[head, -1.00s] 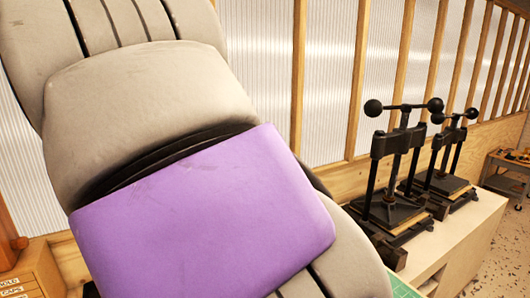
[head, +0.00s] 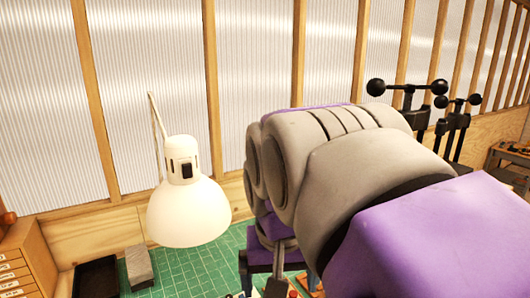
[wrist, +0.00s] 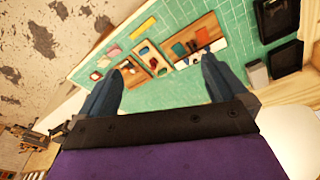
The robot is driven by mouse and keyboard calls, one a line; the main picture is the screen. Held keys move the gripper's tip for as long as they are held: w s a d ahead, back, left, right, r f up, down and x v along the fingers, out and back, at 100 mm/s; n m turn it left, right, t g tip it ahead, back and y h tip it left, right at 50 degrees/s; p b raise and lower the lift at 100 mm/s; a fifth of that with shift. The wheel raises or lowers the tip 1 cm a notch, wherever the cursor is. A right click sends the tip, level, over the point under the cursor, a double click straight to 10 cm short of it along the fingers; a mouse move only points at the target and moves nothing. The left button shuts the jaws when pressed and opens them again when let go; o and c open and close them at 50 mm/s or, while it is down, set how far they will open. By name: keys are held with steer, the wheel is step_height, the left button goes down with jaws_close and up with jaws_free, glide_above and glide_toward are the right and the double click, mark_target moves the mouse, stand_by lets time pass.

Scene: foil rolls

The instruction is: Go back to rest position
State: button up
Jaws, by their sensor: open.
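My gripper (wrist: 162,64) shows in the wrist view with its two blue fingers spread wide and nothing between them. It is above the green cutting mat (wrist: 185,92), apart from the things on it. Beyond the fingertips lie a wooden tray (wrist: 219,37) with several coloured pieces and a smaller tray with small items. In the head view my grey and purple arm fills the right and centre, bent over the mat (head: 215,258).
A white lamp (head: 188,205) stands left of my arm. A black tray (head: 97,278), a grey block (head: 139,266) and a wooden drawer cabinet (head: 25,262) are at left. Black presses (head: 408,98) stand behind my arm at right. The wall is close behind the bench.

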steer(key=s+d+f+g+b, duration=0.1)
steer(key=s+d+f+b, duration=0.3)
steer(key=f, duration=0.7)
steer(key=s+d+f+g+b, duration=0.1)
steer(key=s+d+f+b, duration=0.2)
steer(key=s+f, duration=0.5)
steer(key=s+d+f+g+b, duration=0.1)
steer(key=s+d+f+b, duration=0.3)
steer(key=f, duration=0.9)
steer(key=s+b, duration=0.1)
steer(key=s, duration=0.2)
steer(key=shift+d+f+m+g, duration=0.3)
steer(key=shift+d+f+m, duration=0.05)
steer(key=shift+m, duration=0.05)
